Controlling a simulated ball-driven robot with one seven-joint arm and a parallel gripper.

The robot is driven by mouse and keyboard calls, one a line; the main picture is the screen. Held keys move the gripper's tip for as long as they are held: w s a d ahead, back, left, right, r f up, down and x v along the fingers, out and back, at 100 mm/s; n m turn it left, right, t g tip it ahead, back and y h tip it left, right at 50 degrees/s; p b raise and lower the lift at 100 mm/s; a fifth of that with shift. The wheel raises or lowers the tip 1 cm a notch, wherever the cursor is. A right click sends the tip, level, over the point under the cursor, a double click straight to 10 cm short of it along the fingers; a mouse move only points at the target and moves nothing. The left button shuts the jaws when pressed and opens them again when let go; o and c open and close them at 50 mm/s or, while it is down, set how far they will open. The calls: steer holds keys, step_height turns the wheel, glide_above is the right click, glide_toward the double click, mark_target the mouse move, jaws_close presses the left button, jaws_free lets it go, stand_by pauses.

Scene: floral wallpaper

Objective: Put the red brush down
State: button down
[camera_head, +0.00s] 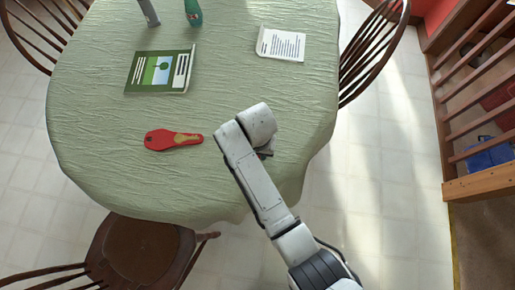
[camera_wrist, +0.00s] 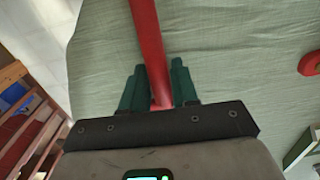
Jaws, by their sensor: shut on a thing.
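My gripper (camera_wrist: 157,82) is shut on the red brush (camera_wrist: 146,35). In the wrist view, a straight red shaft of the brush runs between the green fingers and out past the top edge; its far end is out of frame. The green-clothed table (camera_wrist: 235,70) lies beneath; I cannot tell whether the brush touches it. In the head view, my gripper (camera_head: 265,151) is over the table's right front part, mostly hidden behind my arm, and the brush is hardly visible there.
A flat red piece with a hole in its end (camera_head: 172,140) lies left of my arm. A green booklet (camera_head: 160,71), a white printed sheet (camera_head: 281,44), a grey item (camera_head: 149,12) and a teal item (camera_head: 193,12) are farther back. Chairs surround the table. The cloth's middle is clear.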

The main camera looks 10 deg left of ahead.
steer(key=shift+f, duration=0.2)
steer(key=shift+f, duration=0.1)
steer(key=c, duration=0.9)
jaws_free()
steer(key=shift+o, duration=0.2)
step_height(320, 180, up, 12)
steer(key=shift+r, duration=0.2)
